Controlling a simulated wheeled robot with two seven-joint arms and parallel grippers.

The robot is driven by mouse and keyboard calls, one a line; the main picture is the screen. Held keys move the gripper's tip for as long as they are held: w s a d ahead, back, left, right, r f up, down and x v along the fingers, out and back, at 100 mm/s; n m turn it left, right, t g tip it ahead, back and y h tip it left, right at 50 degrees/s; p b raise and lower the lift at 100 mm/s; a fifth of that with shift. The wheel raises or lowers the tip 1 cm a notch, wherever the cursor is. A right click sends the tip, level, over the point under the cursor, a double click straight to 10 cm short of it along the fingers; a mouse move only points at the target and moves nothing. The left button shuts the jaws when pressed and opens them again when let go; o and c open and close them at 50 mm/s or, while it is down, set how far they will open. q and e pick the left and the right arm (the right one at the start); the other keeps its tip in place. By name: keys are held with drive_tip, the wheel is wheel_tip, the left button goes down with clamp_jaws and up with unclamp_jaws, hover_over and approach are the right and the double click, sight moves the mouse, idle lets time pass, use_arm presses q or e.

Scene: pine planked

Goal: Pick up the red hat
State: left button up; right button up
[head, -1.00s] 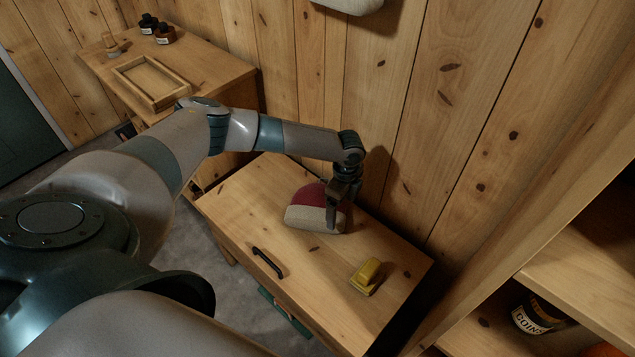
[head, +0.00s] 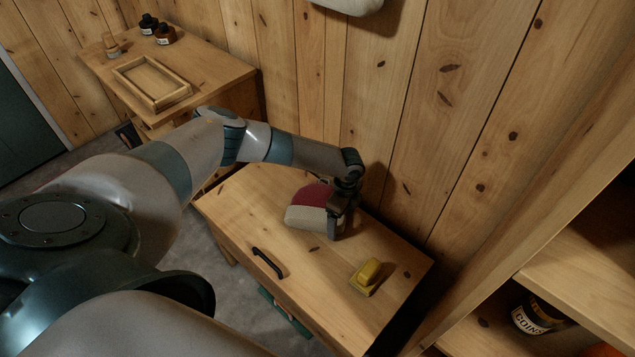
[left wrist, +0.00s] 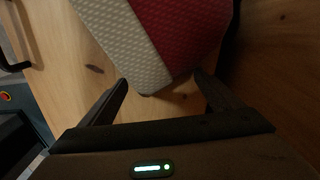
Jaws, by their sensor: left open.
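The red hat (head: 312,194) with a pale cream band sits on the wooden cabinet top (head: 250,200). It also shows at the top of the left wrist view (left wrist: 185,25), its red and cream knit parts side by side. My left gripper (head: 335,228) is at the hat's right side, pointing down, and hides part of it. In the left wrist view its two fingers (left wrist: 160,88) are spread apart, with the hat's near corner at the gap between the tips. The fingers are not closed on it. My right gripper is not in view.
A yellow object (head: 367,274) lies on the cabinet top to the right of the hat. A black handle (head: 267,262) is at the front edge. The plank wall (head: 405,120) rises close behind. A shelf (head: 590,270) stands at the right.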

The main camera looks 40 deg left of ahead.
use_arm(q)
drive_tip(key=c, duration=1.6)
drive_tip(key=shift+r, duration=0.15)
drive_tip(key=shift+r, duration=0.65)
wheel_tip(320, 180, up, 3)
drive_tip(key=shift+f, duration=0.15)
drive_tip(key=s+d+r, duration=0.2)
drive_tip(key=d, duration=0.1)
drive_tip(key=s+d+r, duration=0.2)
drive_tip(key=d, duration=0.1)
drive_tip(key=s+d+r, duration=0.1)
drive_tip(key=d+r, duration=0.1)
drive_tip(key=d, duration=0.2)
drive_tip(key=shift+s+d+r, duration=0.1)
drive_tip(key=shift+s+r, duration=0.25)
drive_tip(key=shift+s, duration=0.05)
